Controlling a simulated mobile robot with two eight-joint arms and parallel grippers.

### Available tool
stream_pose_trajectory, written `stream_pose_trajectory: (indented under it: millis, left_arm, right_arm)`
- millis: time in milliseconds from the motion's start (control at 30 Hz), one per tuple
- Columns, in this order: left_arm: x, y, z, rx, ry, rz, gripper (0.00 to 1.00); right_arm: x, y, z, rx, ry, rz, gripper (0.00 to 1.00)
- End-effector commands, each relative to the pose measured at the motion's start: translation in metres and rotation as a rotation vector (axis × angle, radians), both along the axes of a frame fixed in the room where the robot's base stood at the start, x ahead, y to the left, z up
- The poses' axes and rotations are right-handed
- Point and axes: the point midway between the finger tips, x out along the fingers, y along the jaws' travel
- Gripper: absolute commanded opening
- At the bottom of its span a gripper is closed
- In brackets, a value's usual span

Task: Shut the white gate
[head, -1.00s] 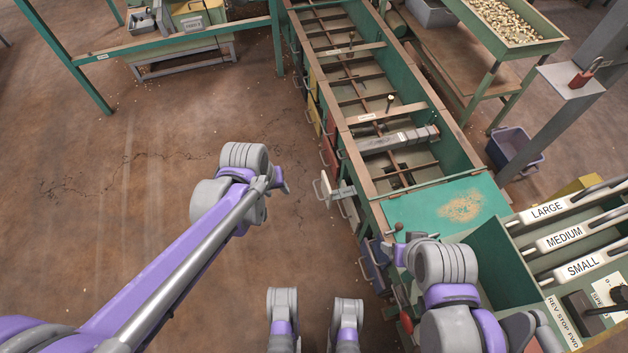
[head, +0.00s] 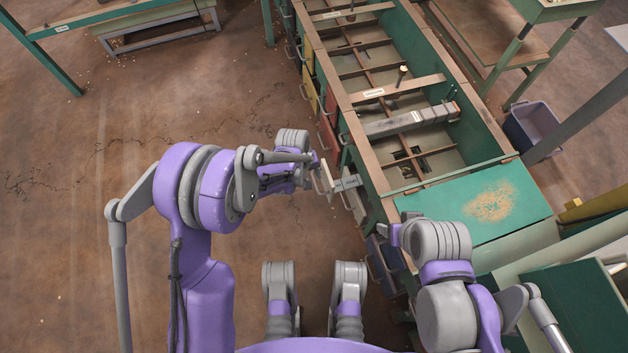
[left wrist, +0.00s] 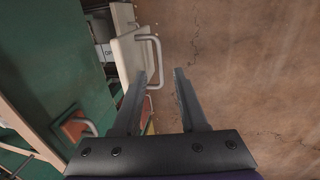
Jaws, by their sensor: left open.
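The white gate (head: 325,182) stands pulled out from the left side of the green hopper line, with its labelled slide (head: 346,183) showing. In the left wrist view, the white gate (left wrist: 130,55) has a pale bar handle (left wrist: 157,62). My left gripper (head: 313,172) is beside the gate's outer face in the head view. In the left wrist view my left gripper (left wrist: 161,74) is open, its tips near the handle, which shows between them; I cannot tell whether they touch. My right gripper (head: 393,234) is near the hopper's near end, its fingers mostly hidden.
Red (head: 327,138) and yellow (head: 310,92) gates lie farther along the same side, and a blue gate (head: 380,262) lies nearer. A grey bar (head: 410,121) lies across the hopper. The brown floor (head: 90,220) to the left is clear. A blue-grey bin (head: 533,125) stands right.

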Motion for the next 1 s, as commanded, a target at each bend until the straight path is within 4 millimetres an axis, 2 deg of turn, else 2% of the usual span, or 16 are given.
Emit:
stream_pose_trajectory:
  millis: [33,100,300,667,767,900,1000]
  left_arm:
    - [0.001,-0.002,-0.012,0.000,0.000,0.000,0.42]
    - [0.002,-0.004,-0.024,0.000,0.000,0.000,0.42]
    - [0.003,-0.009,-0.046,0.000,-0.001,-0.001,0.42]
    - [0.003,-0.010,-0.051,0.000,-0.001,-0.001,0.42]
    - [0.003,-0.009,-0.050,0.000,-0.001,-0.001,0.28]
    - [0.003,-0.009,-0.050,0.000,-0.001,-0.001,0.03]
    - [0.003,-0.009,-0.050,0.000,-0.001,-0.001,0.00]
  right_arm:
    - [0.001,0.000,-0.004,0.000,0.000,0.000,0.69]
    - [0.001,0.000,-0.007,0.000,0.001,0.000,0.69]
    - [0.002,0.000,-0.012,0.000,0.001,0.000,0.69]
    - [0.002,0.000,-0.012,0.000,0.001,0.000,0.69]
    - [0.002,0.000,-0.012,0.000,0.001,0.000,0.69]
    - [0.002,0.000,-0.012,0.000,0.001,0.000,0.69]
    - [0.002,0.000,-0.012,0.000,0.001,0.000,0.69]
